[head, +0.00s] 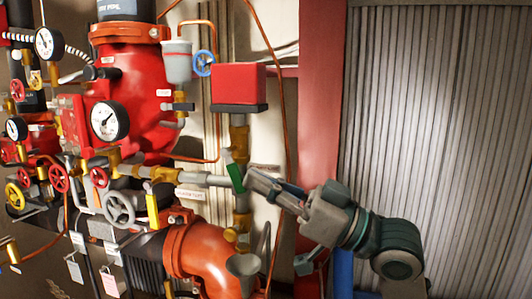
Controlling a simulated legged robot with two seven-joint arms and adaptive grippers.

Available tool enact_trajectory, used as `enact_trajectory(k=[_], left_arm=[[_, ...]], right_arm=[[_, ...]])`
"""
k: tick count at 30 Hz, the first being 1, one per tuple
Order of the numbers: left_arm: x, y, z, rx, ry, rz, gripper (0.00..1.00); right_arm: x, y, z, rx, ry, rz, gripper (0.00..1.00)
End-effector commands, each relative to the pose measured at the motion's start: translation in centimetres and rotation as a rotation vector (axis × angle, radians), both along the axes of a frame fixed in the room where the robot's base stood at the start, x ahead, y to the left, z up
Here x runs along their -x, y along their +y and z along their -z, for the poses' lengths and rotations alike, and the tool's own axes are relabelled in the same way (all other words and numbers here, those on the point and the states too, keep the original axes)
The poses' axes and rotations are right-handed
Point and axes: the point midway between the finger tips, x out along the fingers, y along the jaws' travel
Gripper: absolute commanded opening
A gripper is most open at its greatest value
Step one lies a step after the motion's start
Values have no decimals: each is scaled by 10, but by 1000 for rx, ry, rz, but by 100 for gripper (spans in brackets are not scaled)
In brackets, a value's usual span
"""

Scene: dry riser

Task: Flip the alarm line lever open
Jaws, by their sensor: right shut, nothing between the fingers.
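A green lever (235,178) stands on the brass and grey pipework, steeply tilted, below the red box. A yellow lever (152,209) stands nearly upright further left. A small white label (190,194) hangs between them, too small to read, so I cannot tell for sure which lever is the alarm line one. My right gripper (252,177) comes in from the right and is shut and empty. Its fingertips are right beside the green lever; whether they touch it I cannot tell. My left gripper is not in view.
A red box (238,84) sits above the brass pipe. A large red valve body (130,85) with gauges fills the left. Several handwheels, including a grey one (119,209), crowd the lower left. An orange pipe elbow (205,258) lies below. A corrugated wall (435,110) stands right.

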Motion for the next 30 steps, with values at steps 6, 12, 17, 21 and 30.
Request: enact_trajectory(k=[6,12,17,21,30], left_arm=[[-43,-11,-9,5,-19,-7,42],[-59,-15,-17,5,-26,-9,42],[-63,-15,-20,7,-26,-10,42],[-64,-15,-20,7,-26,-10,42],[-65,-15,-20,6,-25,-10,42]], right_arm=[[-2,6,14,-169,-52,-4,0],[-4,12,17,-299,-94,-3,0],[-5,17,18,-305,-100,0,0],[-6,19,19,-304,-100,0,0],[-7,21,20,-303,-99,0,0]])
